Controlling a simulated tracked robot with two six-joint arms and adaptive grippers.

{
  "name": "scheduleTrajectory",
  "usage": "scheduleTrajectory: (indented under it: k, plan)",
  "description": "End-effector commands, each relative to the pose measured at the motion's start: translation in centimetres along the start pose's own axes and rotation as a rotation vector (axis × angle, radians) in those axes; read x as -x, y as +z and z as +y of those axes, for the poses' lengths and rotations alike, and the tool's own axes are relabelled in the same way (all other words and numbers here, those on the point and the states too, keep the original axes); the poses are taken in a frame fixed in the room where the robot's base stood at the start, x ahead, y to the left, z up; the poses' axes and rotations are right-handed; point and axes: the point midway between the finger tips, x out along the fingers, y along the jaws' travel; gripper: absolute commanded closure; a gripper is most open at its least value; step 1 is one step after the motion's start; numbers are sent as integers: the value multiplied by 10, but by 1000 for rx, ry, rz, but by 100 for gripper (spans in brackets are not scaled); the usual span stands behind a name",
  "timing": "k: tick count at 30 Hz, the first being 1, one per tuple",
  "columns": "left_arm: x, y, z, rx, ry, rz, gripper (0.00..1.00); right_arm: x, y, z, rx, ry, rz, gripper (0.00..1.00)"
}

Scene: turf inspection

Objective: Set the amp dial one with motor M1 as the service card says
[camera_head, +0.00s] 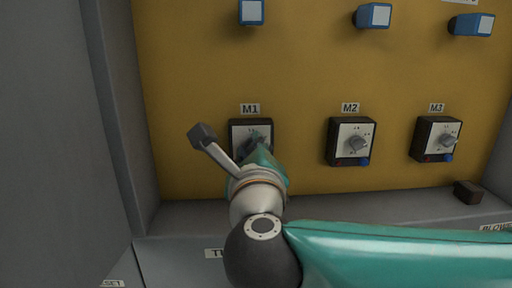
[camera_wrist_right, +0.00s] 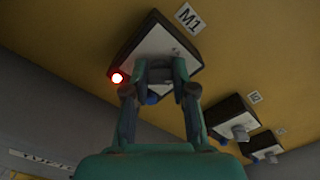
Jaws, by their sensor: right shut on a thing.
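The M1 unit (camera_head: 236,128) is a dark box with a white dial face, on the yellow back panel under the label M1 (camera_head: 250,109). My right gripper (camera_head: 252,143) reaches it from below and is shut on its dial. In the right wrist view the fingertips (camera_wrist_right: 160,70) close at the middle of the M1 face (camera_wrist_right: 150,46) and hide the knob, so its setting cannot be read. A red light (camera_wrist_right: 117,77) glows at the unit's corner, and a blue button (camera_wrist_right: 152,99) shows between the fingers. My left gripper is not in view. No readable service card shows.
Similar dial units M2 (camera_head: 340,128) and M3 (camera_head: 425,127) are to the right. Several blue blocks with pale faces, one above M1 (camera_head: 251,12), stick out along the top. A small brown block (camera_head: 467,192) sits on the ledge at right. A grey wall (camera_head: 60,140) bounds the left.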

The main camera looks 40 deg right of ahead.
Motion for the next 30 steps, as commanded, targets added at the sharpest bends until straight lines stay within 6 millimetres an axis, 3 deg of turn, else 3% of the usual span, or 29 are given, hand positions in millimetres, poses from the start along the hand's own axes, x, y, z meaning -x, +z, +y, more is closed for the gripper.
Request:
scheduleTrajectory:
  k: [18, 30]
  plan:
    - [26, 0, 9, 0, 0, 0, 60, 0, 1, 2, 569, 4, -3, 100]
    - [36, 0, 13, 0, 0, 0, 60, 1, -2, 5, 778, 8, -2, 100]
